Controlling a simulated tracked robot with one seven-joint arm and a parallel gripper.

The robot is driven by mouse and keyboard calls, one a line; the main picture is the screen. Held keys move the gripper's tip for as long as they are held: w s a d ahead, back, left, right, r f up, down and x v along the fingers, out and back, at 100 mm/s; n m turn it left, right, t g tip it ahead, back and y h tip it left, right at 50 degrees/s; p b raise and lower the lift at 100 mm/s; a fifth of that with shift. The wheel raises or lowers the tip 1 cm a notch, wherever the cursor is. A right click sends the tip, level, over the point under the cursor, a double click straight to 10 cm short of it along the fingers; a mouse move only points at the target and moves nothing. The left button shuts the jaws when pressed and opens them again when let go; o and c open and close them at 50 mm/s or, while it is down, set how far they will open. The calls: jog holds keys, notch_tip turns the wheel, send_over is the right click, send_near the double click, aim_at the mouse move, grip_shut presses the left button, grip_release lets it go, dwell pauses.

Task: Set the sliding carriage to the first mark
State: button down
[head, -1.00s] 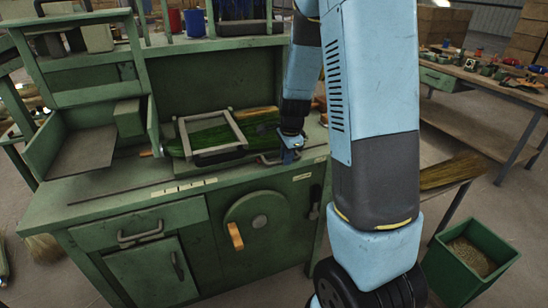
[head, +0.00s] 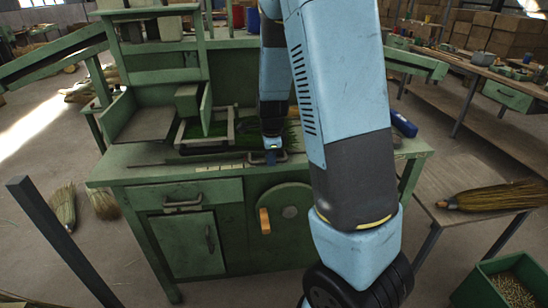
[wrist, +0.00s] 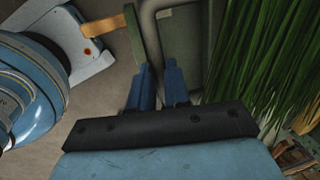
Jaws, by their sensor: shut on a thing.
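The sliding carriage (head: 182,150), a grey metal frame over green bristles, sits on the green bench top, partly behind a small green box and panel. A looped grey handle (head: 284,157) shows at its right side. My gripper (head: 271,157) is at this handle, near the front edge of the bench. In the wrist view, the blue fingers of my gripper (wrist: 159,82) are shut around the grey bar of the handle (wrist: 149,22). A pale strip with marks (head: 218,168) lies on the bench front edge, left of my gripper. The individual marks are too small to read.
The green bench (head: 130,172) has an orange-handled wheel (head: 290,212) and a drawer on its front. Shelves rise at its back. A side table with a broom (head: 490,197) stands at right, above a green bin (head: 505,280). A dark post (head: 60,240) stands at front left.

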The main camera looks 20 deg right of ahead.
jog(key=shift+s+a+f, duration=0.1)
jog(key=shift+s+f, duration=0.05)
jog(key=c, duration=1.1)
grip_release()
jog(key=shift+r, duration=0.6)
notch_tip(320, 180, up, 12)
jog(key=s, duration=0.2)
jog(key=shift+s+a+r, duration=0.2)
jog(key=shift+a+r, duration=0.05)
jog(key=shift+a, duration=0.05)
